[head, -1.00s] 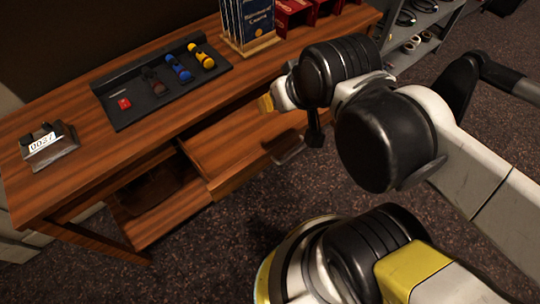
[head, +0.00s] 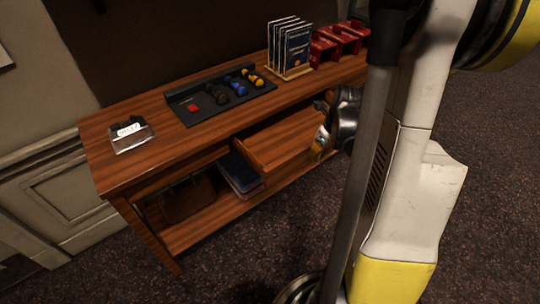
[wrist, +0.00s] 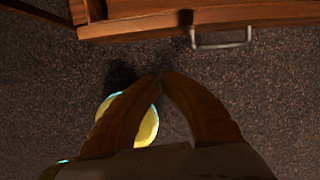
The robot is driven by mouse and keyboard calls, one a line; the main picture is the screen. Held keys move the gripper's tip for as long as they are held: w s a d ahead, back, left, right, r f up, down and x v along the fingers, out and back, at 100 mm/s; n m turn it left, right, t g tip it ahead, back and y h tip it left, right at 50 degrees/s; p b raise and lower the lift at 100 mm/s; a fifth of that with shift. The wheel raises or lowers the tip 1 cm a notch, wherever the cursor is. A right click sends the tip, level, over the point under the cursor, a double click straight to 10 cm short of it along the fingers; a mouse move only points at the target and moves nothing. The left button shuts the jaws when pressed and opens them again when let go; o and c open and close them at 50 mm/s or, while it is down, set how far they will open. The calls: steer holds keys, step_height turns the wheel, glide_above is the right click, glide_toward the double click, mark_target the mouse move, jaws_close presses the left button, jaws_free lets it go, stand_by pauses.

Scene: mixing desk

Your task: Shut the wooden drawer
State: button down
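The wooden drawer (head: 280,144) stands pulled out under the desk top in the head view. Its front and handle are hidden there behind my arm. In the wrist view the drawer's front edge (wrist: 140,27) runs across the top, with its metal bar handle (wrist: 220,42) sticking out toward my gripper. My gripper (wrist: 161,76) shows two brown fingers with their tips together and nothing between them. It is apart from the handle, over the floor in front of the drawer.
The wooden desk (head: 110,160) carries a black tray (head: 200,115) with coloured items, a small numbered display (head: 131,135), upright booklets (head: 290,45) and red holders (head: 335,42). Dark books (head: 240,172) lie on the lower shelf. The carpet (head: 235,265) in front is clear.

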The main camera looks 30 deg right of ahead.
mark_target(302, 164)
steer(key=shift+m, duration=0.4)
steer(key=shift+w+a+f+b, duration=0.1)
steer(key=shift+w+f+b, duration=0.95)
steer(key=shift+f, duration=0.7)
steer(key=shift+w+a+f+b, duration=0.1)
steer(key=shift+w+f+b, duration=0.9)
steer(key=shift+f, duration=0.8)
steer(key=shift+w+f+b, duration=1)
steer(key=shift+f+b, duration=0.05)
steer(key=shift+f, duration=0.7)
